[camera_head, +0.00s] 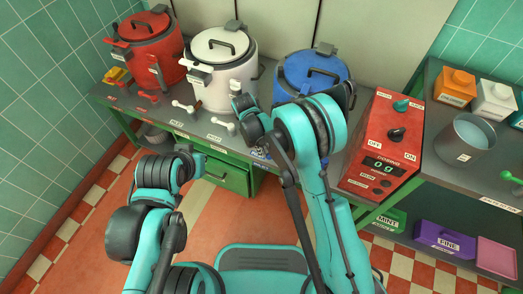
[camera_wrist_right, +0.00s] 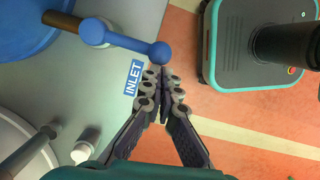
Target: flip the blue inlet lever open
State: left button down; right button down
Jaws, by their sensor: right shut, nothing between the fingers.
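In the right wrist view the blue inlet lever (camera_wrist_right: 130,41) runs from its pivot by a brown and white pipe to a round knob end. The white-on-blue INLET label (camera_wrist_right: 133,77) lies on the grey bench beside it. My right gripper (camera_wrist_right: 165,76) is shut and empty, its fingertips right beside the lever's knob; I cannot tell whether they touch. The blue kettle (camera_head: 310,75) stands on the bench in the head view, partly behind my right arm, which hides the lever there.
The white kettle (camera_head: 222,78) and red kettle (camera_head: 148,50) stand left of the blue one, with small levers in front. The red dosing box (camera_head: 383,145) is close on the right. The bench edge drops to open red floor (camera_head: 205,228).

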jog(key=shift+r, duration=0.1)
jog(key=p+v, duration=0.5)
jog(key=v, duration=0.4)
jog(key=shift+r+p, duration=0.3)
jog(key=shift+r, duration=0.05)
jog(key=shift+a, duration=0.15)
